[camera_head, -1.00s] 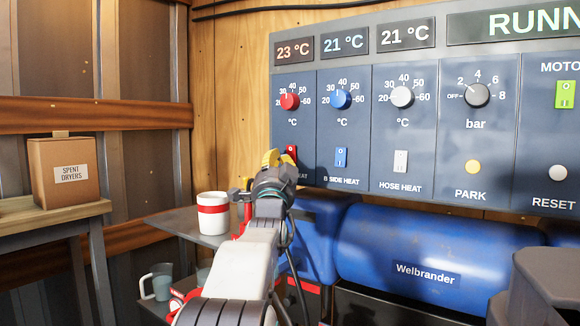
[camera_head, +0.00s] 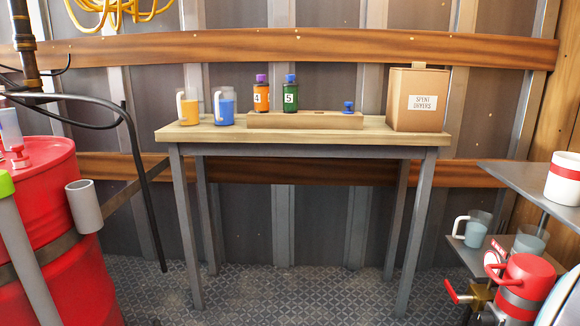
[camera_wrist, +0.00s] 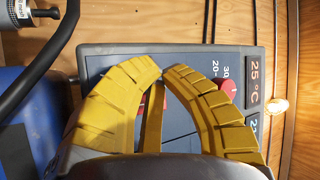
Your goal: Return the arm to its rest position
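My gripper (camera_wrist: 162,70) shows in the wrist view with its two curved yellow fingers drawn together at the tips. I see nothing held between them. The blue-grey control panel (camera_wrist: 110,62) lies behind the fingers, with a red knob (camera_wrist: 230,84) partly hidden by the right finger. A small red part shows between the fingers. A display (camera_wrist: 255,80) at the right reads 25 °C. My arm and gripper are outside the head view, so the arm's full pose is hidden.
The head view shows a wooden-topped table (camera_head: 385,140) with a box (camera_head: 418,100), bottles and jugs. A red drum (camera_head: 45,215) stands left, and a shelf (camera_head: 525,180) with a mug (camera_head: 563,178) right. In the wrist view, a dark hose (camera_wrist: 45,62) runs at left.

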